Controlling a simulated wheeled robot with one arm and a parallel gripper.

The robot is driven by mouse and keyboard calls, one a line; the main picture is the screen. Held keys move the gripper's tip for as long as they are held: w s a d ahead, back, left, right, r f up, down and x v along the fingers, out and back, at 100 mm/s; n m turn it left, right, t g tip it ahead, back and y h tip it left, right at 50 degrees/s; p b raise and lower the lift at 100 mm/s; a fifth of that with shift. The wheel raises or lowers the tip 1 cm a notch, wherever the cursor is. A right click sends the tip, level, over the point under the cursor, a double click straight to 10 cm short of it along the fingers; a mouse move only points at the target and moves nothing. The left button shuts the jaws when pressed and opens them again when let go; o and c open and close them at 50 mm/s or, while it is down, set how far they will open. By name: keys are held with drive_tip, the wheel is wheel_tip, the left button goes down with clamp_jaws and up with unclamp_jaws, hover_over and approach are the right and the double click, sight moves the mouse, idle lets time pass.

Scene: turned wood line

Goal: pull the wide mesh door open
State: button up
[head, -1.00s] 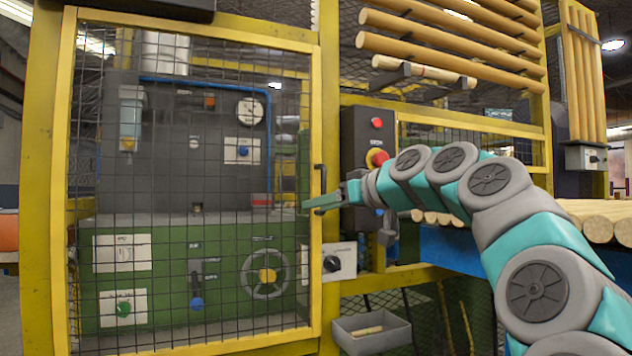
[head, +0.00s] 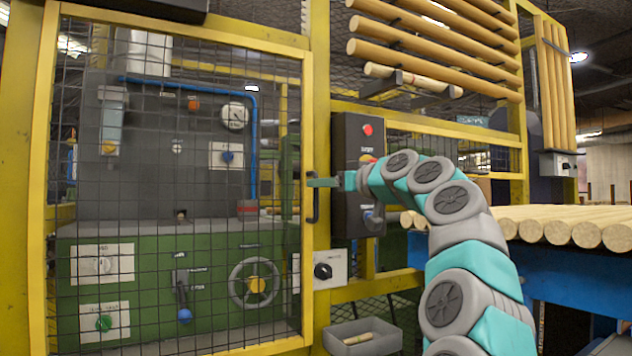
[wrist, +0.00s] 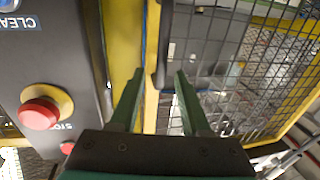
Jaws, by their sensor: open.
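The wide mesh door (head: 180,30) has a yellow frame and black wire mesh. It stands in front of the green and grey machine and looks shut in its frame. Its black handle (head: 314,195) is an upright bar on the door's right side. My gripper (head: 315,183) is at the handle's height in the head view, and its tips overlap the handle there. In the wrist view my gripper (wrist: 158,85) is open, with the dark handle (wrist: 164,45) ahead of and between its fingers. I cannot tell whether the fingers touch it.
A dark control panel (head: 345,135) with red buttons stands just right of the door. In the wrist view a red stop button (wrist: 40,113) is left of my gripper. A grey bin (head: 362,335) is below. Round logs (head: 565,228) lie on a blue table (head: 560,275) at right.

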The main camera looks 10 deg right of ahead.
sight(316, 214)
drive_tip(key=p+x, duration=0.1)
drive_tip(key=x, duration=0.2)
clamp_jaws()
idle(0.5)
idle(1.0)
